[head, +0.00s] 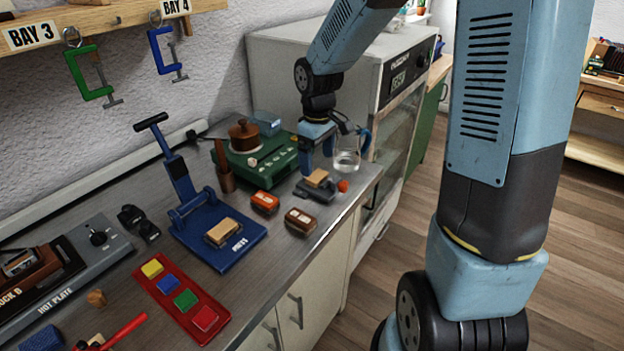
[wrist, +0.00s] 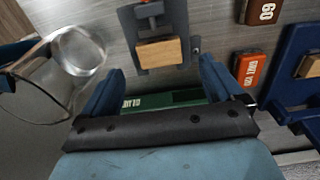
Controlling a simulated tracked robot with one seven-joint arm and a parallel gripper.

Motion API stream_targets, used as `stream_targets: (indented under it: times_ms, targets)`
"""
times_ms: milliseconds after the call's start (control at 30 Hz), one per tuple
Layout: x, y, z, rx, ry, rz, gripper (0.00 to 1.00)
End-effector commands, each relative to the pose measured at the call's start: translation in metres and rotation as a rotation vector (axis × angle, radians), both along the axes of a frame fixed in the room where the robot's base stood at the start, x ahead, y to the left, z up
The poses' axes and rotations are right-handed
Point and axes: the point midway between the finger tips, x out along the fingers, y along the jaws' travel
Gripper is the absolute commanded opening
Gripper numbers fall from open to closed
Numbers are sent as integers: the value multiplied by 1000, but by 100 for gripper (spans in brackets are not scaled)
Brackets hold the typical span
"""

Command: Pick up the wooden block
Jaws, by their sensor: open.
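One wooden block (head: 317,178) rests on a small dark grey fixture (head: 316,192) near the bench's right end. It shows in the wrist view (wrist: 159,52), just ahead of the space between my fingers. My gripper (head: 317,163) is open and empty, close beside this block on its far side in the head view; it also shows in the wrist view (wrist: 160,78). A second wooden block (head: 222,231) lies on the blue press (head: 240,250). Its edge shows at the right of the wrist view (wrist: 309,66).
A glass beaker (head: 346,158) stands right beside my gripper. An orange block (head: 265,202) and a brown block (head: 300,221) lie near the fixture. A green scale-like device (head: 282,152) sits behind. A red tray (head: 168,306) holds several coloured blocks.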

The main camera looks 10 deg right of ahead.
Motion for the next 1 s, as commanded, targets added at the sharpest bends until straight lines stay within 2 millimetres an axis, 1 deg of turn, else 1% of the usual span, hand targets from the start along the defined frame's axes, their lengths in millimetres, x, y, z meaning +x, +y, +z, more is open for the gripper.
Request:
stream_targets:
  times_ms: [200, 300, 433, 667, 1000]
  targets:
    - [-1, -1, -30, 0, 4, 2, 94]
    - [0, 0, -41, 0, 3, 1, 94]
    - [0, 0, -48, 0, 1, 1, 94]
    - [0, 0, -48, 0, 0, 1, 94]
    - [0, 0, -48, 0, 0, 2, 61]
